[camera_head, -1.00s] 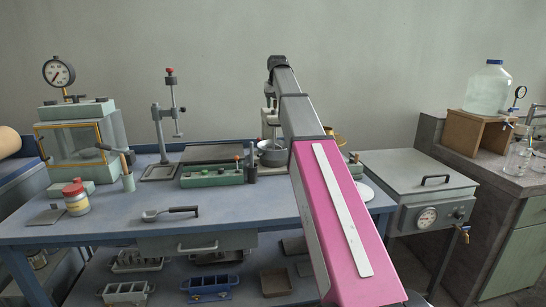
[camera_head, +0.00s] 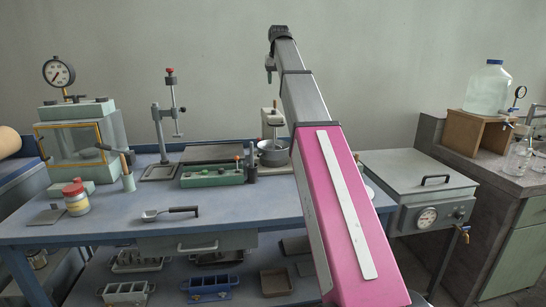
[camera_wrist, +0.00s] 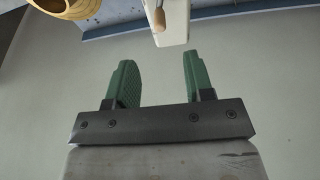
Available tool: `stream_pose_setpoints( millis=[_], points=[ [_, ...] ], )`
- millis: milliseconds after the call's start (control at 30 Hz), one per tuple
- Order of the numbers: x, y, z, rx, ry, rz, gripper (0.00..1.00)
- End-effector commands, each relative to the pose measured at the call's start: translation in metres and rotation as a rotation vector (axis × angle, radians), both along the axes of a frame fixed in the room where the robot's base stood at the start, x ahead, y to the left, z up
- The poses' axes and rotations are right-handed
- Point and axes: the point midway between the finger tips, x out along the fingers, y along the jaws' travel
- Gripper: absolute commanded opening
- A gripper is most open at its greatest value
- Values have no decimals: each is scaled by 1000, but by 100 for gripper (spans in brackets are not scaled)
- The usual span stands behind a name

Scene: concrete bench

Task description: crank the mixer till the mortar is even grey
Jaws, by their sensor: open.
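The mixer (camera_head: 271,122), a pale upright stand, is at the back of the blue bench. Its grey metal bowl (camera_head: 272,153) sits below the stirrer, partly behind my arm; the mortar in it cannot be made out. In the wrist view the pale mixer body (camera_wrist: 172,28) shows at the top edge, with a wooden crank knob (camera_wrist: 159,19) on it. My gripper (camera_wrist: 158,64) is open, its two green fingers apart with nothing between them. The knob is beyond the fingertips, not touched. In the head view my arm's end is above the mixer.
A green rack (camera_head: 212,177) and a drop stand (camera_head: 163,120) are left of the mixer. A scoop (camera_head: 171,213) lies in front. A lidded grey box (camera_head: 418,170) stands right of the bench.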

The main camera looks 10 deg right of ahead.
Motion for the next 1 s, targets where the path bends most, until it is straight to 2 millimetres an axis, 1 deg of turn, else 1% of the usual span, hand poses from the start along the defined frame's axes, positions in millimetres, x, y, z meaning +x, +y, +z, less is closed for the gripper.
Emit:
stream_pose_setpoints(
  millis=[100,700,800,1000],
  points=[
    [1,0,11,0,-2,0,48],
    [1,0,61,0,-1,0,48],
    [1,0,64,0,0,0,48],
    [0,0,64,0,0,0,48]
  ],
)
